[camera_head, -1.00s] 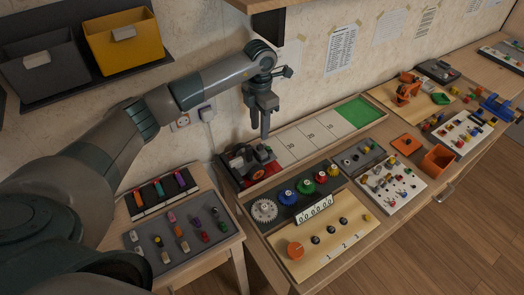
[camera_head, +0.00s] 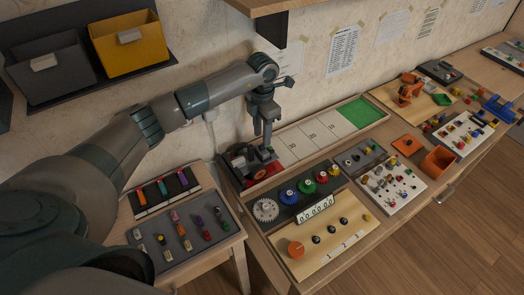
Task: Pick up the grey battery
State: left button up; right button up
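Several small battery-like cylinders in mixed colours lie on a grey mat (camera_head: 215,243) on the small table at the lower left; I cannot tell for sure which is the grey battery. More coloured ones sit in a dark rack (camera_head: 180,202) behind the mat. My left gripper (camera_head: 264,138) points down above the left end of a long tray, well to the right of the mat. It is over a dark and red object (camera_head: 243,163) and partly hides it. Its fingers look slightly apart with nothing visible between them. My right gripper is not in view.
The long tray has pale numbered fields and a green field (camera_head: 360,112). In front are a board with coloured gears (camera_head: 265,210) and a wooden board with an orange knob (camera_head: 295,249). A yellow bin (camera_head: 128,44) hangs on the wall. An orange box (camera_head: 438,160) stands further right.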

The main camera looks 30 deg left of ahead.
aim_at(262, 150)
pick_arm(q)
jog(key=shift+f+p, duration=0.3)
jog(key=shift+p, duration=0.05)
notch_tip(262, 150, down, 3)
jog(key=shift+a+p, duration=0.1)
jog(key=shift+p, duration=0.65)
jog(key=shift+w+f, duration=0.1)
jog(key=shift+f, duration=0.45)
grip_shut()
